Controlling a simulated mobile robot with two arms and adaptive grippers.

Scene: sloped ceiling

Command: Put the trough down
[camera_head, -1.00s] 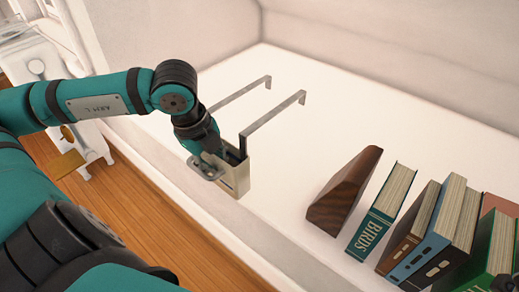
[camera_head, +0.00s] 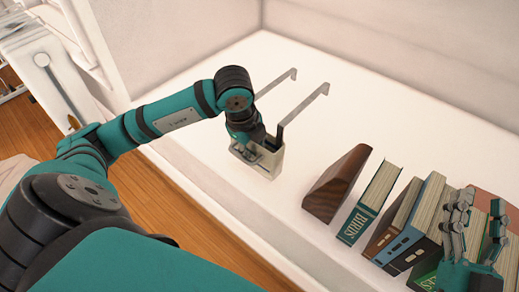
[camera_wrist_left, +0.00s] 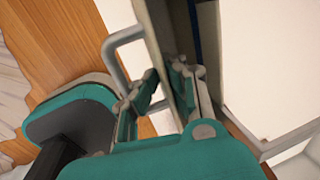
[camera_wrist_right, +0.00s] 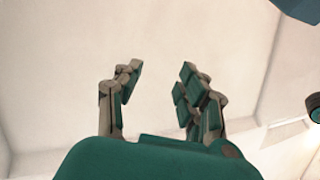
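The trough (camera_head: 268,166) is a narrow beige box with two long grey hooked arms (camera_head: 305,102) reaching back over the white surface. It is near the front edge of that surface; whether its base touches is unclear. My left gripper (camera_head: 257,147) is at the trough's near upper side. In the left wrist view, the left gripper (camera_wrist_left: 160,92) has its fingers on both sides of the trough's wall (camera_wrist_left: 163,32), closed on it. A grey handle (camera_wrist_left: 112,52) sticks out from this wall. My right gripper (camera_head: 473,225) is open and empty above the books; it also shows in the right wrist view (camera_wrist_right: 155,85).
A dark wooden wedge bookend (camera_head: 337,184) stands right of the trough. A green BIRDS book (camera_head: 370,205) and several other books (camera_head: 412,225) lean beyond it. The white surface (camera_head: 380,120) behind is clear. Wooden floor (camera_head: 200,210) lies below the front edge.

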